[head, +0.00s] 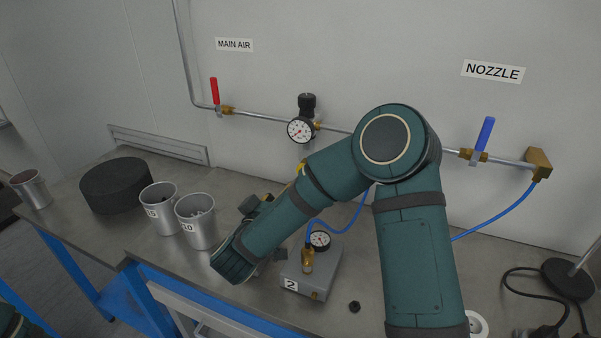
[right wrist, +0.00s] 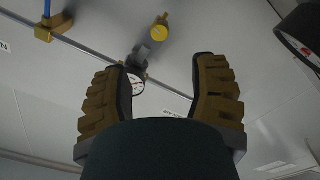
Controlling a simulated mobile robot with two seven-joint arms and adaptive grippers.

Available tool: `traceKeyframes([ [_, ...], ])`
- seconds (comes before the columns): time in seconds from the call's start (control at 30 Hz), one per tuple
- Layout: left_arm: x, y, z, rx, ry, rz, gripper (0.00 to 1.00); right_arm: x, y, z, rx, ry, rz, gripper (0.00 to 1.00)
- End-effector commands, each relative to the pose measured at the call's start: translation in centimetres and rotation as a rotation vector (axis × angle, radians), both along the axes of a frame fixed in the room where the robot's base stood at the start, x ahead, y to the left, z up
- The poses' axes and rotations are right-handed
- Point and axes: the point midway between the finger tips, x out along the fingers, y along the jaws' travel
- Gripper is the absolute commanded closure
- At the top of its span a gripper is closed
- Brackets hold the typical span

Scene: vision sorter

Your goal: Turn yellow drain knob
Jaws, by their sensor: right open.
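The yellow knob (right wrist: 161,27) shows in the right wrist view, above and apart from the tips of my right gripper (right wrist: 158,64), roughly between them. In the head view only a small yellow bit of it (head: 301,168) shows, beside my right arm and below the wall gauge. My right gripper's brown ridged fingers are spread wide with nothing between them. In the head view the gripper (head: 256,205) is largely hidden behind my right wrist. My left gripper is not in view.
The wall pipe carries a red lever (head: 214,91), a round gauge (head: 301,130) and a blue lever (head: 485,134). Metal cups (head: 197,228) and a black round block (head: 115,187) stand left on the bench. A grey box (head: 318,273) marked 2 with a blue hose stands near my right arm.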

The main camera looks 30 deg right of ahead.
Motion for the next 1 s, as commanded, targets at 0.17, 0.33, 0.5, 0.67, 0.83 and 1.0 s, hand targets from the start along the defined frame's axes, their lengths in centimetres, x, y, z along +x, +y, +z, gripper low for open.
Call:
traceKeyframes([
  [0.17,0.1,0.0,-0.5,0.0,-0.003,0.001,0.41,2.3,-2.9,-0.1,0.001,-0.002,-0.006,0.41],
  [0.33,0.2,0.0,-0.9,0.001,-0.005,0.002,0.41,4.5,-5.3,-0.1,0.003,-0.001,-0.006,0.41],
  [0.5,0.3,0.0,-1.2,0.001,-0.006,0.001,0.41,6.3,-7.2,-0.1,0.001,0.0,-0.003,0.41],
  [0.67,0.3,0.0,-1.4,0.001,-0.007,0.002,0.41,7.2,-8.2,0.0,0.001,-0.001,-0.001,0.41],
  [0.83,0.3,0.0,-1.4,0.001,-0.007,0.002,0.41,7.6,-8.5,0.0,0.0,0.0,0.0,0.41],
  [1.0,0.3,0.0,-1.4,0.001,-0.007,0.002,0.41,7.6,-8.5,0.0,0.0,0.0,0.0,0.41],
])
